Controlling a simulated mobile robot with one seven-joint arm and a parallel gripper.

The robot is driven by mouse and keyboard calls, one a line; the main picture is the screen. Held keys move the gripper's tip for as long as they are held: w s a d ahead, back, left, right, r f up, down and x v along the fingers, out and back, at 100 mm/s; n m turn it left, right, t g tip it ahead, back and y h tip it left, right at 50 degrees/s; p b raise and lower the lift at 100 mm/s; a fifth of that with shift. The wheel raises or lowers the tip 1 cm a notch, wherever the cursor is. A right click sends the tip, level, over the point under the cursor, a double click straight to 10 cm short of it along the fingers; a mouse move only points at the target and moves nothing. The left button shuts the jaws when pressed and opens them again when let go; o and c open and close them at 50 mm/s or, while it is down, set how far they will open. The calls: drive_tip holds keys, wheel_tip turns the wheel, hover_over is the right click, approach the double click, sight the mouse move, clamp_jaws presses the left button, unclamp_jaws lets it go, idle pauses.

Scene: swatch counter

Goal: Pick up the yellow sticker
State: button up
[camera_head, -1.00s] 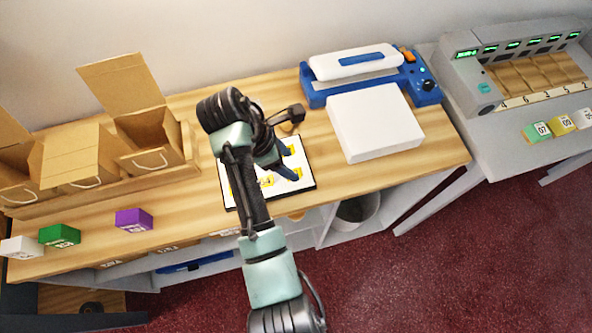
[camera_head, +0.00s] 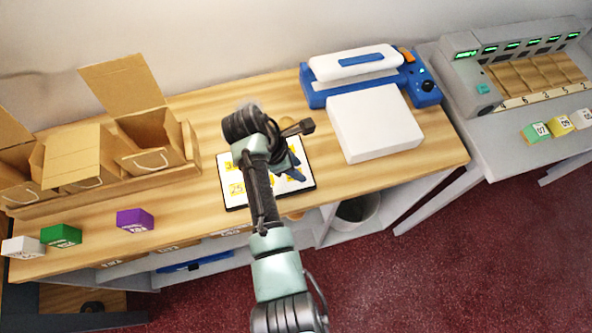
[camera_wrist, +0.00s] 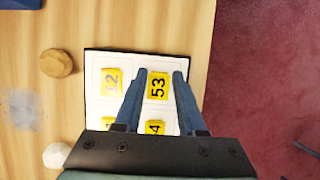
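Several yellow stickers with black numbers lie on a white, black-edged board (camera_head: 235,197) on the wooden counter. In the wrist view, a yellow sticker marked 53 (camera_wrist: 158,87) lies between the tips of my gripper (camera_wrist: 160,74). The fingers are apart, one on each side of it, and nothing is held. I cannot tell how high the tips are above the board. Another yellow sticker (camera_wrist: 111,82) lies left of the left finger, and one more (camera_wrist: 154,128) shows nearer the palm. In the head view my arm covers part of the board.
A white block (camera_head: 375,123) and a blue-and-white machine (camera_head: 352,68) stand right of the board. Cardboard boxes (camera_head: 150,140) stand at the left. Purple (camera_head: 135,219) and green (camera_head: 61,236) blocks sit near the front edge. A round wooden knob (camera_wrist: 56,63) is beside the board.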

clamp_jaws()
drive_tip(key=shift+r, duration=0.1)
wheel_tip(320, 180, up, 14)
drive_tip(key=p, duration=0.5)
idle(0.6)
drive_tip(key=shift+w, duration=0.1)
